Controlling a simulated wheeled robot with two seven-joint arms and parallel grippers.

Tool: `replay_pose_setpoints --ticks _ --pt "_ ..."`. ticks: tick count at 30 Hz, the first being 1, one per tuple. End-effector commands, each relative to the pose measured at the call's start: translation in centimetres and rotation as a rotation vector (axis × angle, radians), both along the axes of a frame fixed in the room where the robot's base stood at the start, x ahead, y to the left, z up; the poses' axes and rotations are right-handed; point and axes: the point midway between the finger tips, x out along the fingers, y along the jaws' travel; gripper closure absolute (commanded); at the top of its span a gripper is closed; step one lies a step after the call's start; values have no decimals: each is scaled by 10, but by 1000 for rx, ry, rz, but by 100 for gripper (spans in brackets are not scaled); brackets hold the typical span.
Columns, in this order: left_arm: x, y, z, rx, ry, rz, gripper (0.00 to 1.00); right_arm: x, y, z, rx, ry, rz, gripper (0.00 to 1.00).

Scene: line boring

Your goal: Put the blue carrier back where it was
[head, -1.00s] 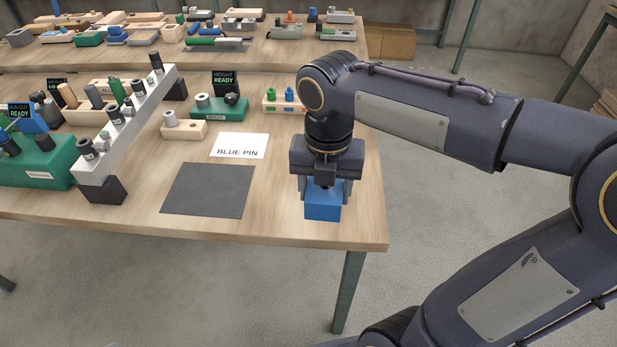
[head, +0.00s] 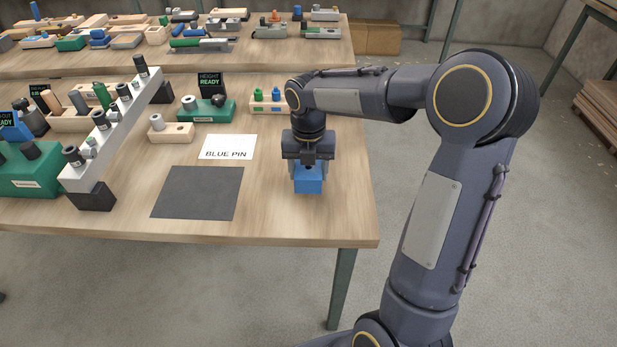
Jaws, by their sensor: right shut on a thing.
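The blue carrier (head: 308,183) is a small blue block at the front right of the near table. My right gripper (head: 308,166) points down and is shut on it from above. The carrier's front face shows; its top is mostly hidden by the gripper. I cannot tell whether it touches the table or hangs just above it. My left gripper does not show.
A dark grey mat (head: 197,193) and a white card reading "BLUE PIN" (head: 227,147) lie left of the carrier. Behind stand a wooden rack with green and blue pins (head: 270,104) and a green height gauge (head: 208,110). A grey sloped bar (head: 110,138) stands further left.

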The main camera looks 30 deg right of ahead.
Motion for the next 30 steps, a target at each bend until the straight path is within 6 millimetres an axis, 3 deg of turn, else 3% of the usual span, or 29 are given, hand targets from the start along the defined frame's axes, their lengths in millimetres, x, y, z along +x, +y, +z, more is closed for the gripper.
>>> replay_pose_setpoints --ticks 6,18,19,24,30 --pt "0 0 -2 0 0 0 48 -1 0 -27 0 0 0 84" --pt "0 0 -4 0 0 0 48 -1 0 -32 -1 -1 0 84" --pt "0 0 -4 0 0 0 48 -1 0 -33 0 0 0 42" --pt "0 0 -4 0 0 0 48 -1 0 -32 0 0 0 22" --pt "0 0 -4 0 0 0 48 -1 0 -32 0 0 0 22"
